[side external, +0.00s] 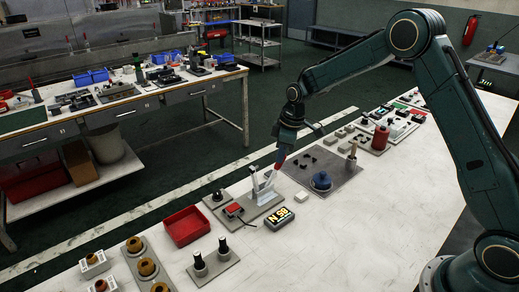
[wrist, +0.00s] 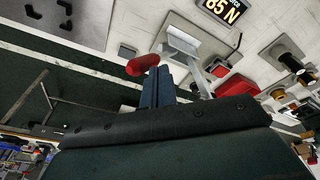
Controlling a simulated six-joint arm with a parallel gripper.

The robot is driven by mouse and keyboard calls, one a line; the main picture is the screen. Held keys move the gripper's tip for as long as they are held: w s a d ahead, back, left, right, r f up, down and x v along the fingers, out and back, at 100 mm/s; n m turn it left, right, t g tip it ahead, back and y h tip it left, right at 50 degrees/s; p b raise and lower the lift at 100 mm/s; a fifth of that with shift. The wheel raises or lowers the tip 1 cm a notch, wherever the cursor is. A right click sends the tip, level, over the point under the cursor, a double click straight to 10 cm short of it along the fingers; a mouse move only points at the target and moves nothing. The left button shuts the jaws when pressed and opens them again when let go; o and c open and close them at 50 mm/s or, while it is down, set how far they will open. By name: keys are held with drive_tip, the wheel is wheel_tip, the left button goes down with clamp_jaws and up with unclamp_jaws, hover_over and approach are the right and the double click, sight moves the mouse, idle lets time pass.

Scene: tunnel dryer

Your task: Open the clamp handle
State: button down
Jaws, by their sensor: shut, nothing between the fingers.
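The clamp (side external: 258,188) has a pale metal body and a handle with a red grip (side external: 277,167); it stands on a grey plate. In the side view the handle rises at a slant. The wrist view shows the red grip (wrist: 142,64) just beyond my fingertips and the pale clamp body (wrist: 185,45) to its right. My gripper (side external: 282,156) points down at the red grip; its fingers (wrist: 159,80) are together with nothing between them. They are very close to the grip's side; whether they touch it I cannot tell.
A red tray (side external: 186,226), black-topped posts (side external: 222,248) and a grey plate with a blue round part (side external: 321,180) are nearby. Bare white tabletop (side external: 345,235) lies in front.

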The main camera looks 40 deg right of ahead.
drive_tip(key=shift+d+f, duration=0.25)
drive_tip(key=shift+d, duration=0.25)
drive_tip(key=shift+d+f, duration=0.2)
drive_tip(key=shift+d, duration=0.3)
drive_tip(key=shift+s, duration=0.1)
drive_tip(key=s+a+v, duration=0.1)
drive_tip(key=v, duration=1.1)
drive_tip(key=shift+d, duration=0.15)
